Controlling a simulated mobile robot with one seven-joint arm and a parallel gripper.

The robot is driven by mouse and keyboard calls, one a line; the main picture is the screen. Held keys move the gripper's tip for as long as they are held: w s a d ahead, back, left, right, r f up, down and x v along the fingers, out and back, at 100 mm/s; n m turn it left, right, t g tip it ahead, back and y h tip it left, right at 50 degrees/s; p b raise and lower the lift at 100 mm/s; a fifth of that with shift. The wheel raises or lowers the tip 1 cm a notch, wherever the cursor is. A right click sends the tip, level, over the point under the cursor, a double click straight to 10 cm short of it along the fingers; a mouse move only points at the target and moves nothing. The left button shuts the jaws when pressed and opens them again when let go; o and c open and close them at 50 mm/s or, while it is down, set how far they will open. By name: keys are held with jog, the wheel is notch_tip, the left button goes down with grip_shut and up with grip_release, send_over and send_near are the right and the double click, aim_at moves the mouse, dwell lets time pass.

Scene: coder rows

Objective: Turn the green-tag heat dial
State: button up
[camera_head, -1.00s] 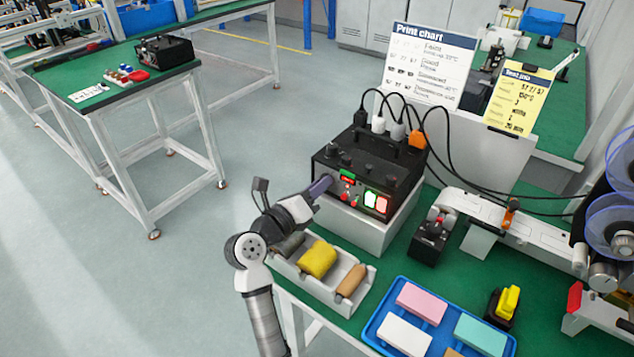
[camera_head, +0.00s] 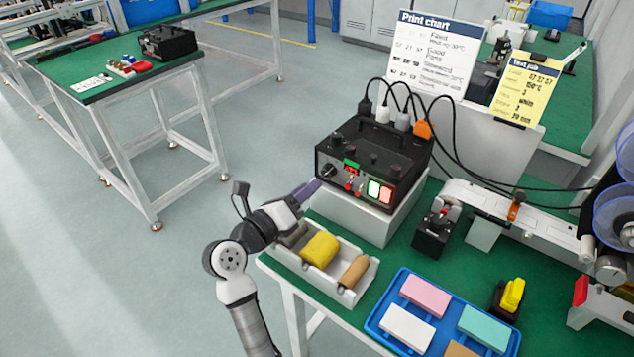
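A black control box (camera_head: 383,150) stands on a white block on the green bench. A green tag (camera_head: 351,164) sits at its upper front edge, above a small red display. A round black dial with a light mark (camera_head: 329,170) is on the front panel, left of and below the tag. My gripper (camera_head: 311,188) has purple fingertips and is just below and left of this dial, seemingly apart from it. The fingers overlap in this view, so their opening cannot be judged. Nothing shows held.
A white tray (camera_head: 336,282) with rollers lies below my gripper. A blue tray (camera_head: 443,341) holds coloured blocks. Cables run from plugs behind the box.

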jog(key=b+v, duration=0.1)
jog(key=v, duration=0.7)
jog(key=shift+s+a, duration=0.15)
jog(key=shift+s, duration=0.05)
